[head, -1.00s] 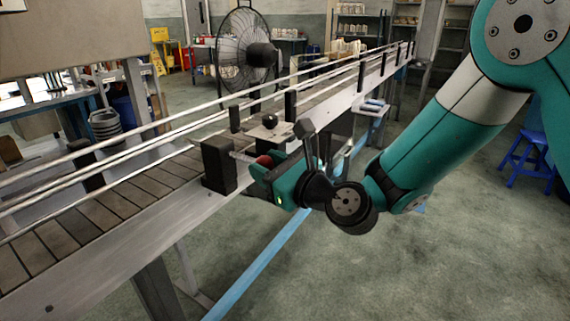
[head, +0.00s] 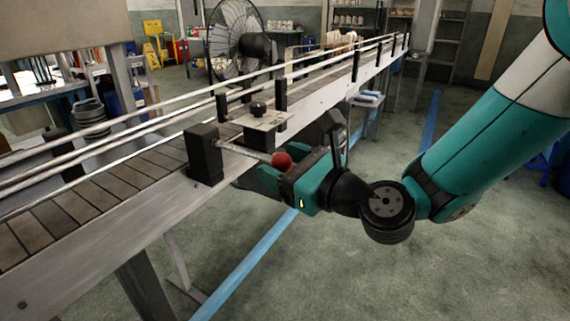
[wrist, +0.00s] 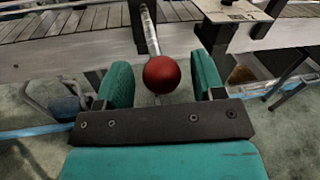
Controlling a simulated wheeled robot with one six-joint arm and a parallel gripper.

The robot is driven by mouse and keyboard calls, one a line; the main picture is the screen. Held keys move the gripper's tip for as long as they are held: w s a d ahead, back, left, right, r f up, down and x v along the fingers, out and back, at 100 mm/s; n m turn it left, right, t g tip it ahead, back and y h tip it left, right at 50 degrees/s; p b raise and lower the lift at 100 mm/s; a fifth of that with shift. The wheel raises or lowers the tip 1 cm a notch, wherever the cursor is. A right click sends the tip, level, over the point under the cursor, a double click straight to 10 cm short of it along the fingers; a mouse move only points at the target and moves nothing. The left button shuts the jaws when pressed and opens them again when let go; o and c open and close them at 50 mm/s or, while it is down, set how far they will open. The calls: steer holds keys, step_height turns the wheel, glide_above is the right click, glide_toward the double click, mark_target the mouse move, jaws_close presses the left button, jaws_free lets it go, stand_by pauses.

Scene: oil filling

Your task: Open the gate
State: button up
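A red ball knob (head: 281,160) sits at the end of a thin metal rod (head: 243,150). The rod runs from a black block (head: 203,155) on the conveyor's near side and sticks out past that edge. My gripper (head: 270,174) is beside the edge, around the knob. In the wrist view the red knob (wrist: 162,74) lies between the two teal fingers of my gripper (wrist: 162,84), with a gap on each side, so the gripper is open. Whether the rod belongs to the gate cannot be told; no separate gate panel is clear.
The conveyor (head: 95,215) with dark slats and pale side rails runs from lower left to upper right. A flat plate with a black knob (head: 258,108) sits on it near the rod. A black fan (head: 240,45) stands behind. The floor at right is mostly clear.

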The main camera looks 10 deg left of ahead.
steer(key=shift+d, duration=0.1)
steer(key=shift+s+d+f+b, duration=0.15)
steer(key=shift+d+b, duration=0.15)
steer(key=shift+b, duration=0.2)
steer(key=b+v, duration=1.6)
steer(key=shift+s, duration=0.3)
steer(key=shift+d, duration=0.15)
